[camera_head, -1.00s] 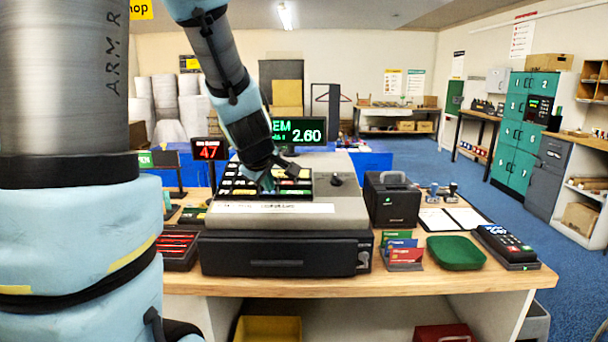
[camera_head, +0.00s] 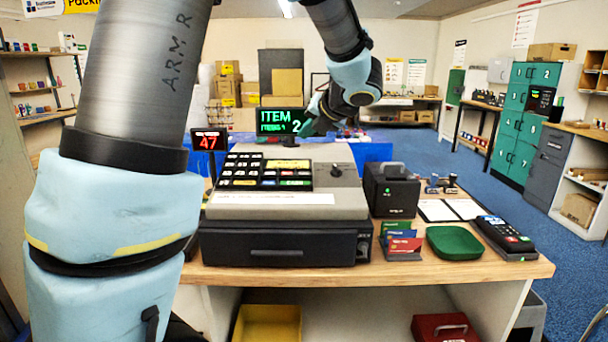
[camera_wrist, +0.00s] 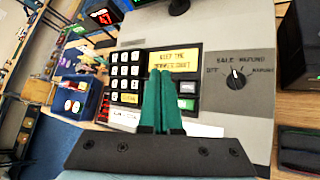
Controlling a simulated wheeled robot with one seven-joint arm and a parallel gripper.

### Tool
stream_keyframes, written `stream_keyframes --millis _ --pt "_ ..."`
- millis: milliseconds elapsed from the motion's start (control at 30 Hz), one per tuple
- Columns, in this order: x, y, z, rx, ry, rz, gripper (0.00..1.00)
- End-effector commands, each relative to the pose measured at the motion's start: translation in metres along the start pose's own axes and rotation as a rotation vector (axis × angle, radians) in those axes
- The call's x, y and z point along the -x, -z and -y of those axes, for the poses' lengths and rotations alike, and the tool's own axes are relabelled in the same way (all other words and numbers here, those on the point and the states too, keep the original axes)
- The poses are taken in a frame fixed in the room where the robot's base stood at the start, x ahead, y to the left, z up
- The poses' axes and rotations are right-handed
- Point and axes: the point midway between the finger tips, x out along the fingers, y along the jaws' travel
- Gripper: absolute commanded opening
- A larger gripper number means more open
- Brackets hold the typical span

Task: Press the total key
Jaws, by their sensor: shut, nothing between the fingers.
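The grey cash register (camera_head: 350,203) stands on the wooden counter with a black key panel (camera_head: 268,172) on its upper left. The panel has rows of white-marked keys, a yellow strip and a green key (camera_head: 296,183) at the lower right. I cannot read which key is the total key. My gripper (camera_head: 310,125) is shut and empty, raised above and beyond the panel, in front of the green-lettered display (camera_head: 282,121). In the wrist view, its green fingers (camera_wrist: 160,100) overlap the panel (camera_wrist: 123,72) and hide some keys.
A SALE/REFUND dial (camera_wrist: 236,77) sits right of the panel. A red "47" display (camera_head: 209,143) stands left of the register. A black printer (camera_head: 391,192), card rack (camera_head: 402,243), green tray (camera_head: 454,243) and card terminal (camera_head: 505,237) stand to the right.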

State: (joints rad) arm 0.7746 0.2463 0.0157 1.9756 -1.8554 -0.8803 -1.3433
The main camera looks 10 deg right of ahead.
Motion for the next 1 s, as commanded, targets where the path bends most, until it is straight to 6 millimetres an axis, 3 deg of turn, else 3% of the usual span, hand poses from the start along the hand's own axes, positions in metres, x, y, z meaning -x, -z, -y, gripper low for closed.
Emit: stream_keyframes --millis 267,800,1000 --pt "-0.007 0.005 0.005 -0.002 0.0 0.0 0.0" --pt "-0.054 0.041 0.04 -0.002 0.0 0.001 0.0" --pt "-0.062 0.045 0.045 -0.002 0.001 0.002 0.0"
